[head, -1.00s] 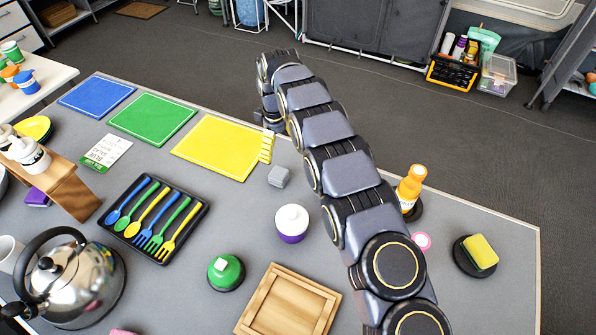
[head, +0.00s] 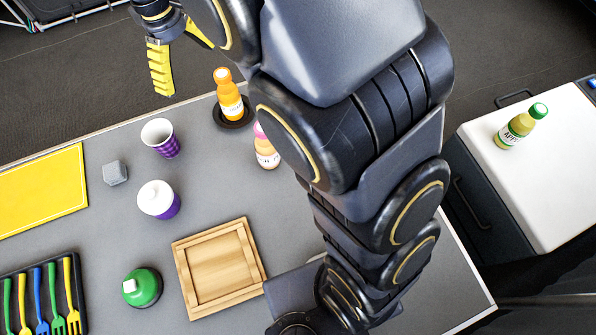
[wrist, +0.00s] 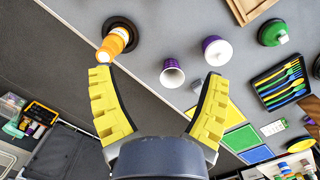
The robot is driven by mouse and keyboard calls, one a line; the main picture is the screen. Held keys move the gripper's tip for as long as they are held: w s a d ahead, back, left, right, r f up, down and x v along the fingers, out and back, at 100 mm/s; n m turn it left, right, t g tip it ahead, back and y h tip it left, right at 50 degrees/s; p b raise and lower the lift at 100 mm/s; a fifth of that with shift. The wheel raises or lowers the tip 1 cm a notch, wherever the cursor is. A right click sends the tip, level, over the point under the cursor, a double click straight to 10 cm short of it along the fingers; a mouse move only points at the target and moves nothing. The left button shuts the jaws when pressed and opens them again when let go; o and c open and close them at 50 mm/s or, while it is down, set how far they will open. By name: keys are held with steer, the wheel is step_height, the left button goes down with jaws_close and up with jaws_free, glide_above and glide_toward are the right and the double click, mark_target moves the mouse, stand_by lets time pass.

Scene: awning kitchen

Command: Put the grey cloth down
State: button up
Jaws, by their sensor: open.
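A small grey block-like thing (head: 115,172) lies on the grey counter, right of the yellow board; I cannot tell whether it is the grey cloth. No other grey cloth shows. My gripper (head: 187,68) is at the top left in the head view, beyond the counter's far edge in the picture. In the wrist view my gripper (wrist: 157,75) has its yellow fingers wide apart with nothing between them. An orange bottle (wrist: 113,44) is near the left fingertip and a purple cup (wrist: 172,74) near the right one, both apart from the fingers.
The orange bottle on its dark round base (head: 231,122), the purple cup (head: 160,137), a white-lidded purple pot (head: 158,199), a green-topped item (head: 142,288) and a wooden tray (head: 262,273) stand on the counter. Dark floor lies beyond the edge.

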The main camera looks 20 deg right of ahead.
steer(key=s+d+m, duration=0.4)
steer(key=s+d, duration=0.1)
steer(key=s, duration=0.7)
steer(key=s+d+m+g+y, duration=0.1)
steer(key=s+d+m, duration=0.3)
steer(key=s, duration=0.8)
steer(key=shift+s+d+r, duration=0.35)
steer(key=shift+d+r, duration=0.05)
steer(key=shift+d, duration=0.75)
